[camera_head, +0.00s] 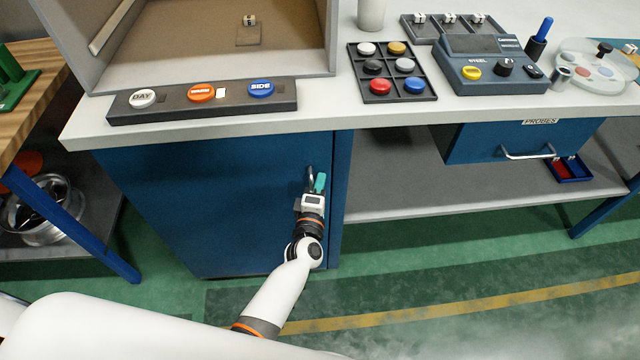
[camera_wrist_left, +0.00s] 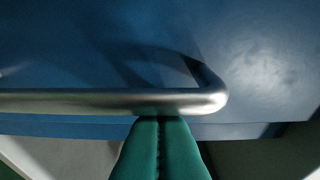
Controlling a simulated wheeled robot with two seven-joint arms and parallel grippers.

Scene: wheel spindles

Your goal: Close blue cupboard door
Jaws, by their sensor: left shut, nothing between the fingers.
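The blue cupboard door (camera_head: 200,195) is under the left part of the workbench. It looks close to flush with the cupboard frame (camera_head: 341,180), but I cannot tell whether a small gap is left. My left gripper (camera_head: 318,181) is at the door's right edge, in front of its upper part. In the left wrist view, its green fingers (camera_wrist_left: 160,135) are pressed together and empty. Their tips are at the metal bar handle (camera_wrist_left: 90,101) near its bent end, and I cannot tell if they touch it. The blue door face (camera_wrist_left: 270,60) lies behind. My right gripper is not in view.
The white bench top (camera_head: 330,115) is above the door, with a button strip (camera_head: 120,115) on it. A blue drawer (camera_head: 480,140) marked PROBES hangs to the right, over a grey lower shelf (camera_head: 410,190). A wooden table (camera_head: 30,95) stands left. Green floor is open in front.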

